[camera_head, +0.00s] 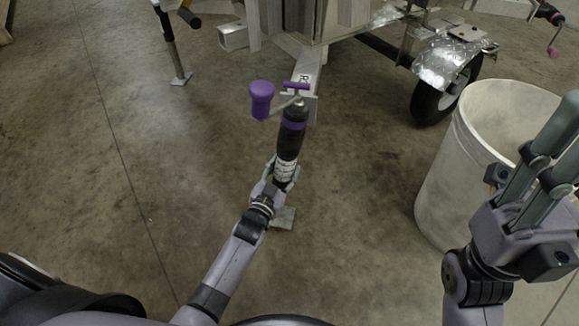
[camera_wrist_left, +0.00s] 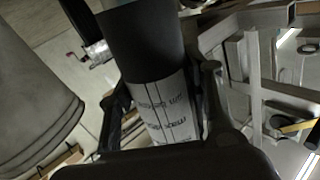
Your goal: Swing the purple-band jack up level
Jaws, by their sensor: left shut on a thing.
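The purple-band jack (camera_head: 293,125) stands roughly upright at the front of the trailer tongue (camera_head: 307,68). It has a dark tube with a purple band, a purple crank knob (camera_head: 262,98) and a foot plate (camera_head: 284,217) low at the floor; I cannot tell whether the plate touches it. My left gripper (camera_head: 281,172) is shut around the lower tube at the white label. In the left wrist view the jack tube (camera_wrist_left: 165,100) with its printed label sits between the two fingers. My right gripper (camera_head: 545,155) is empty and open at the right, in front of the bin.
A large whitish bin (camera_head: 455,170) stands at the right, close to my right arm. A trailer wheel (camera_head: 443,90) under a metal fender is behind it. Another jack (camera_head: 172,45) stands at the upper left, and one with a pink knob (camera_head: 553,40) at the upper right. Floor left of the jack is clear.

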